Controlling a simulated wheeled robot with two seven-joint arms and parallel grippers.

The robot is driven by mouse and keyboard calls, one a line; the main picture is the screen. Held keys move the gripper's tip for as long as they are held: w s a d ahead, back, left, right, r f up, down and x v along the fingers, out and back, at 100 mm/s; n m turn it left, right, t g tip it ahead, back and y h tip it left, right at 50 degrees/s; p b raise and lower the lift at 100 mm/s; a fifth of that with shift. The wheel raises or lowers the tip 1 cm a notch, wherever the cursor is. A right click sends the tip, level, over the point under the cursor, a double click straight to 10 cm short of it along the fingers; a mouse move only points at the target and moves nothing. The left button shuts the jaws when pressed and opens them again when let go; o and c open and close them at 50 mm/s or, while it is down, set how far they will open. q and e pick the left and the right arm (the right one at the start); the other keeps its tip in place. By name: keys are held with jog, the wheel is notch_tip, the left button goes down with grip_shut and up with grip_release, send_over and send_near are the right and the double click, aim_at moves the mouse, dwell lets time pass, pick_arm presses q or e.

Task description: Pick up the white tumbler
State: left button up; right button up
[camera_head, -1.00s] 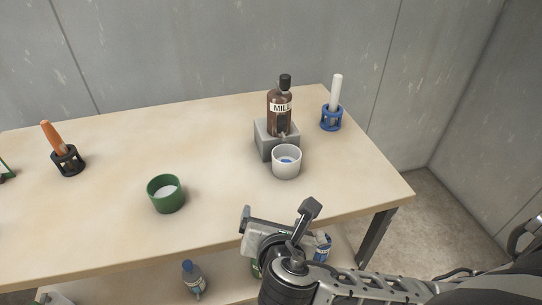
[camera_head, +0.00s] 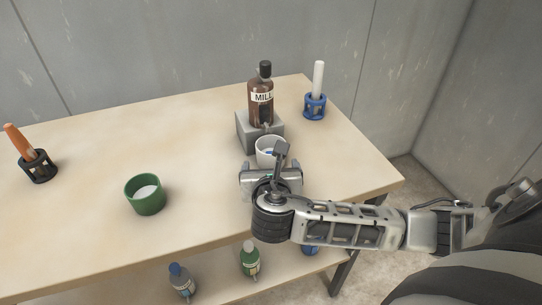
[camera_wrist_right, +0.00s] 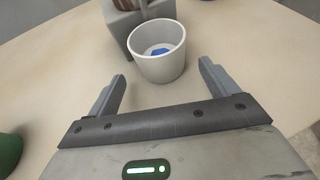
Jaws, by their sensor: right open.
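The white tumbler (camera_head: 268,146) stands upright on the table in front of the grey block, partly hidden by my right gripper in the head view. In the right wrist view the tumbler (camera_wrist_right: 157,66) is just beyond the fingertips, roughly centred between them, with something blue (camera_wrist_right: 158,49) inside at the bottom. My right gripper (camera_head: 268,163) is open and empty; in the wrist view its two fingers (camera_wrist_right: 158,76) are spread wide on the near side of the tumbler. My left gripper is not in view.
A brown bottle (camera_head: 261,97) stands on the grey block (camera_head: 245,132) behind the tumbler. A blue holder (camera_head: 315,107) with a white stick is at the back right. A green cup (camera_head: 145,195) and a black holder (camera_head: 38,168) are to the left. Bottles sit on a lower shelf.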

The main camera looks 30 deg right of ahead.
aim_at(272, 162)
jog(key=x, duration=0.4)
jog(key=shift+w+d, duration=0.1)
jog(key=shift+d, duration=0.1)
jog(key=c, duration=1.1)
jog(key=shift+c, duration=0.2)
jog(key=shift+r, duration=0.1)
